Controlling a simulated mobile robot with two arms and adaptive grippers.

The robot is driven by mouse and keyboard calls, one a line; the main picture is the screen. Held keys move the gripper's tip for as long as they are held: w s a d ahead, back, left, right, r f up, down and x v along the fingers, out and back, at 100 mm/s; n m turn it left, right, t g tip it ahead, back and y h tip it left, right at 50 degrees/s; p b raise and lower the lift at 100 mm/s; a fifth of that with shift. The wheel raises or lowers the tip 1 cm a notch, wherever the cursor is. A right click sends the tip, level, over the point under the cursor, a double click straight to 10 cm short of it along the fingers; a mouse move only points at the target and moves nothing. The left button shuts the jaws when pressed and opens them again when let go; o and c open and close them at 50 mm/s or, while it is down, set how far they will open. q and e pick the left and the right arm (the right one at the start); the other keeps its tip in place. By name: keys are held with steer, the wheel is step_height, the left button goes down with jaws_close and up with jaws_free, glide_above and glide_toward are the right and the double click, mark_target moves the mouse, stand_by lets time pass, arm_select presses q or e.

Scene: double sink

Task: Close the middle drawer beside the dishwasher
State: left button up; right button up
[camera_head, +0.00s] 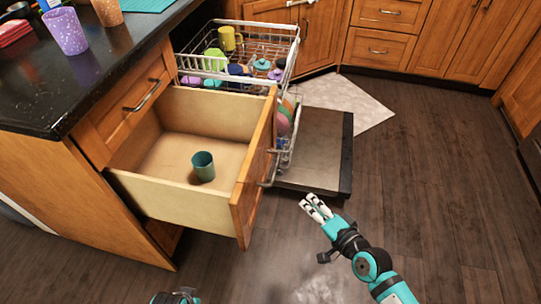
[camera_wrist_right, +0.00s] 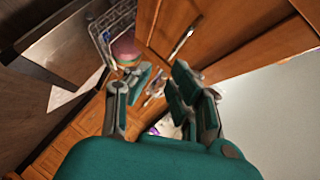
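The middle drawer (camera_head: 251,180) is pulled far out of the wooden cabinet beside the dishwasher. Its front faces right and carries a metal handle (camera_head: 269,168). A dark green cup (camera_head: 203,166) stands inside the drawer. My right gripper (camera_head: 315,207) is to the right of the drawer front, apart from it, with its fingers pointing up and left. In the right wrist view the fingers (camera_wrist_right: 150,95) are spread with nothing held, and a wooden front with a handle (camera_wrist_right: 183,43) shows beyond them. Part of my left gripper (camera_head: 175,297) shows at the bottom edge; its fingers are hidden.
The dishwasher door (camera_head: 318,150) is folded down behind the drawer. Its upper rack (camera_head: 262,42) is out and holds several cups. A closed drawer (camera_head: 125,108) sits above the open one, under the black counter (camera_head: 90,75). The floor on the right (camera_head: 430,170) is clear.

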steer(key=r+m+t, duration=0.1)
steer(key=r, duration=0.2)
steer(key=a+r+m+t+y, duration=0.1)
steer(key=r, duration=0.3)
steer(key=w+a+r+m+y, duration=0.1)
steer(key=r, duration=0.3)
steer(key=shift+r+m+t+b, duration=0.15)
steer(key=shift+m+t+b, duration=0.15)
steer(key=shift+t, duration=0.1)
jaws_close()
glide_toward(261, 138)
steer(key=w+d, duration=0.1)
steer(key=w, duration=0.2)
steer(key=a, duration=0.1)
steer(key=w+a, duration=0.1)
steer(key=a, duration=0.1)
steer(key=shift+a, duration=0.2)
arm_select(q)
steer(key=r, duration=0.2)
steer(key=shift+w+r, duration=0.2)
steer(key=shift+r, duration=0.1)
steer(key=shift+w+r, duration=0.1)
arm_select(e)
steer(key=shift+w, duration=0.15)
